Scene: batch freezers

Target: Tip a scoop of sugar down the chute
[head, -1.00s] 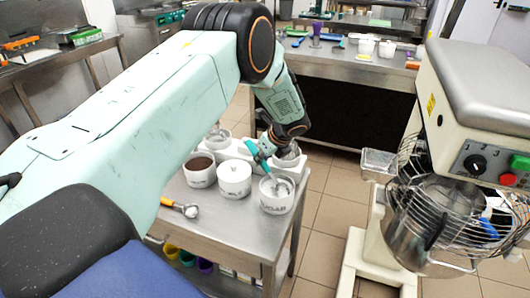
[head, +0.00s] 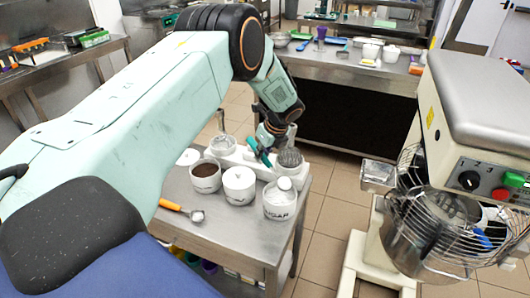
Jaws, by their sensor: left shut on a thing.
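My left gripper (head: 268,142) is above the back edge of the steel table, behind the sugar tub. It is shut on a scoop, whose handle is mostly hidden by the fingers. A rounded white shape (head: 284,183), which looks like the scoop's bowl or a heap of sugar, shows at the mouth of the white tub labelled SUGAR (head: 279,210). The metal chute (head: 378,172) sticks out at the left side of the mixer, to the right of the table and apart from the gripper. My right gripper is not in view.
A clear container (head: 290,158) stands close to the gripper. The mixer (head: 480,110) has a wire guard. Floor lies between table and mixer.

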